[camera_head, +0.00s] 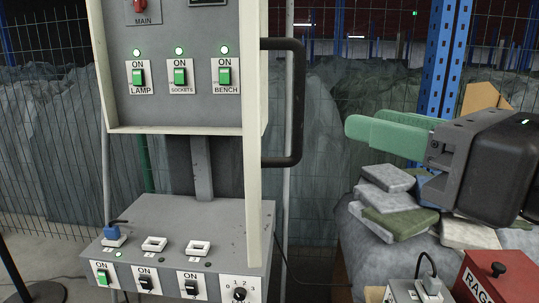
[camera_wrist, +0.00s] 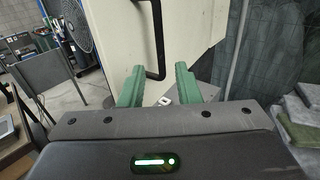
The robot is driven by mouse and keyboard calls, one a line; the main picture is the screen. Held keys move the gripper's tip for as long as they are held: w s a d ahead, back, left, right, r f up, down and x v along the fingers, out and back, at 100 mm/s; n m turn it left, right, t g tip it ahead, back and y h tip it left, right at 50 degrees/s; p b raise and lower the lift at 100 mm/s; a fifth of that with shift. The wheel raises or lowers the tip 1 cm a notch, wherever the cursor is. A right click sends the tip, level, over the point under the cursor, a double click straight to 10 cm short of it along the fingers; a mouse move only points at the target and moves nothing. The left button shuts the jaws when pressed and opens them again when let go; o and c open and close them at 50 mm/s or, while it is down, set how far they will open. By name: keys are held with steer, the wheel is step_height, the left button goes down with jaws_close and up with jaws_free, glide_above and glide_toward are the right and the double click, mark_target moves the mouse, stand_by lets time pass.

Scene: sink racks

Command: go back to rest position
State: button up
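My gripper (camera_head: 364,121) is at the right of the head view, with its green fingers pointing left towards the black handle (camera_head: 297,105) of a pale cabinet panel (camera_head: 255,130). The fingers are apart from the handle in that view. In the wrist view the two green fingers of my gripper (camera_wrist: 159,70) stand well apart with nothing held between them. The black handle (camera_wrist: 158,45) shows beyond them there, with the pale panel behind it.
Three switches on the cabinet (camera_head: 180,75) have lit green lamps. Below, a grey socket box (camera_head: 180,215) holds a blue plug (camera_head: 111,232). Folded cloths (camera_head: 390,200) lie beneath my gripper, near a red box (camera_head: 497,278). A blue post (camera_head: 440,50) stands behind.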

steer(key=shift+r+p, duration=0.1)
steer(key=shift+p, duration=0.25)
steer(key=shift+s+d+r+p, duration=0.2)
steer(key=shift+s+d+p, duration=0.05)
steer(key=shift+p, duration=1)
steer(key=shift+s+d+p, duration=0.15)
steer(key=shift+s+p, duration=0.05)
steer(key=shift+p, duration=1)
steer(key=p, duration=0.7)
steer(key=shift+s+d+f, duration=0.1)
steer(key=shift+s, duration=0.25)
steer(key=f+b, duration=0.1)
steer(key=b, duration=0.2)
steer(key=shift+w, duration=0.1)
steer(key=b, duration=0.5)
steer(key=shift+w, duration=0.3)
steer(key=w+a+b, duration=0.1)
steer(key=b, duration=0.4)
